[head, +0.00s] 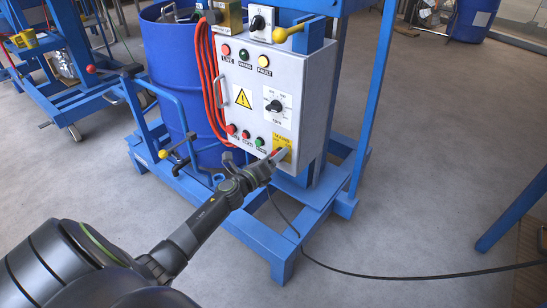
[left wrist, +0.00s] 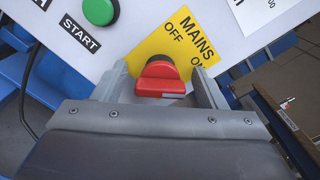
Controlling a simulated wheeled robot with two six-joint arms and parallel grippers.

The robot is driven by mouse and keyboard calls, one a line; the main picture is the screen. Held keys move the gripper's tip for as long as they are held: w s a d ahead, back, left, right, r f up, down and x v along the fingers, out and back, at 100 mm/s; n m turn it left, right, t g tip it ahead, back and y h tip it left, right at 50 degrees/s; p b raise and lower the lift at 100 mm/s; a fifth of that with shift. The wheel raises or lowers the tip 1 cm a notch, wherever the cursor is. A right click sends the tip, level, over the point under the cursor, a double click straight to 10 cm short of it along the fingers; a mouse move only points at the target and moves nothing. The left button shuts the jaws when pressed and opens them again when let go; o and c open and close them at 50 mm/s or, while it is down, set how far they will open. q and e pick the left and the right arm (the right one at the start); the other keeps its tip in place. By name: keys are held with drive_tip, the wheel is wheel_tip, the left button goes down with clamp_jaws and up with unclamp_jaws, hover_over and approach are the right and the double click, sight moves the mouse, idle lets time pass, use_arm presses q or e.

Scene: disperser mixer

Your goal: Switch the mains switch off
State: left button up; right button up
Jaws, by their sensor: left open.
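The mains switch (left wrist: 160,72) is a red rotary knob on a yellow plate (left wrist: 188,38) marked MAINS, OFF and ON. In the left wrist view, the plate appears tilted, with ON at the right and OFF above the knob. In the head view, the yellow plate (head: 284,146) is at the lower right of the grey control box (head: 283,80). My left gripper (head: 276,157) is at the plate and mostly covers the knob there. In the left wrist view, its open fingers stand on either side of the knob, with gaps visible. My right gripper is out of view.
A green START button (left wrist: 98,10) is close to the left finger. The box also has an orange hose (head: 208,85), lamps and a selector dial (head: 274,106). The blue frame (head: 275,243) surrounds it, and a black cable (head: 390,277) lies on the floor.

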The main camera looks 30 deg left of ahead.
use_arm(q)
drive_tip(key=c, duration=1)
